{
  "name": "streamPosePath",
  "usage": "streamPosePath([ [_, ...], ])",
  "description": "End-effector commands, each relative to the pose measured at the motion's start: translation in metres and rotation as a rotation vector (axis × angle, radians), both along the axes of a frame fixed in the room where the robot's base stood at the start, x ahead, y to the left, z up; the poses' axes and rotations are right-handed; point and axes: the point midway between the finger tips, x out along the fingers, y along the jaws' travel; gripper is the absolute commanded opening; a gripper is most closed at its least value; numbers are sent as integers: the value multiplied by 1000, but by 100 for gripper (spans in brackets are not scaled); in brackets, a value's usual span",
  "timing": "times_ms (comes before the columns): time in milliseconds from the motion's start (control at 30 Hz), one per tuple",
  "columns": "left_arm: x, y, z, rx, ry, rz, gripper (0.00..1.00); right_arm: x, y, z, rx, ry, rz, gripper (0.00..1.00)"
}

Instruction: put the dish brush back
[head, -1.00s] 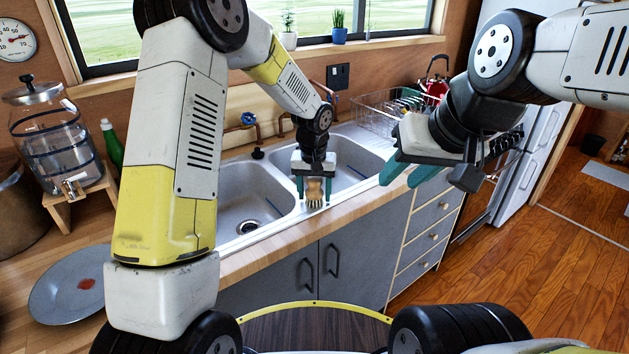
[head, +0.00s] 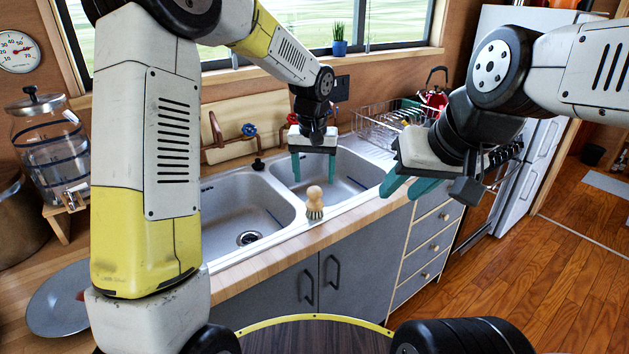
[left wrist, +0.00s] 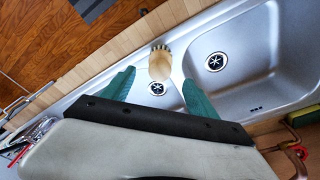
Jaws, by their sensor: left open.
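The dish brush (head: 315,203) has a round wooden knob and dark bristles. It stands upright, bristles down, on the front rim of the double sink (head: 275,226), near the divider between the basins. My left gripper (head: 314,181) is open and empty, raised above and behind the brush, apart from it. In the left wrist view the brush (left wrist: 160,64) shows beyond and between the spread green fingers (left wrist: 158,90). My right gripper (head: 405,190) is open and empty, in the air to the right over the counter's front edge.
A wire dish rack (head: 378,130) stands right of the sink, with a red kettle (head: 434,97) behind it. A glass drink dispenser (head: 45,140) and a grey plate (head: 58,305) are at the left. The wooden counter strip (head: 262,265) in front of the sink is clear.

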Motion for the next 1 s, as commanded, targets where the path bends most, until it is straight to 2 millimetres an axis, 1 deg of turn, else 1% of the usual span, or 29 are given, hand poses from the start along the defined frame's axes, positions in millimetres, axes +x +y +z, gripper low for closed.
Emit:
streamPosePath([
  [33,-1,0,6,-1,-2,0,68,0,0,0,0,0,0,36],
  [167,-4,2,17,-3,-4,2,68,0,0,0,0,0,0,36],
  [267,-13,13,34,-8,-23,3,68,0,0,0,0,0,0,36],
  [367,-34,35,60,-23,-59,10,68,0,0,0,0,0,0,36],
  [400,-46,45,72,-32,-77,13,68,0,0,0,0,0,0,36],
  [467,-67,61,88,-45,-107,18,68,0,0,0,0,0,0,36],
  [500,-81,71,97,-55,-126,20,68,0,0,0,0,0,0,36],
  [567,-103,85,109,-71,-154,27,68,0,0,0,0,0,0,36],
  [600,-118,94,116,-81,-174,29,68,0,0,0,0,0,0,36],
  [667,-141,106,123,-98,-206,35,68,0,0,0,0,0,0,36],
  [700,-156,113,127,-111,-228,39,68,0,0,0,0,0,0,36],
  [800,-192,126,132,-140,-281,46,68,0,0,0,0,0,0,36],
  [900,-220,134,131,-165,-326,52,68,0,0,0,0,0,0,36],
  [1000,-240,139,128,-185,-359,54,68,0,0,0,0,0,0,36],
])
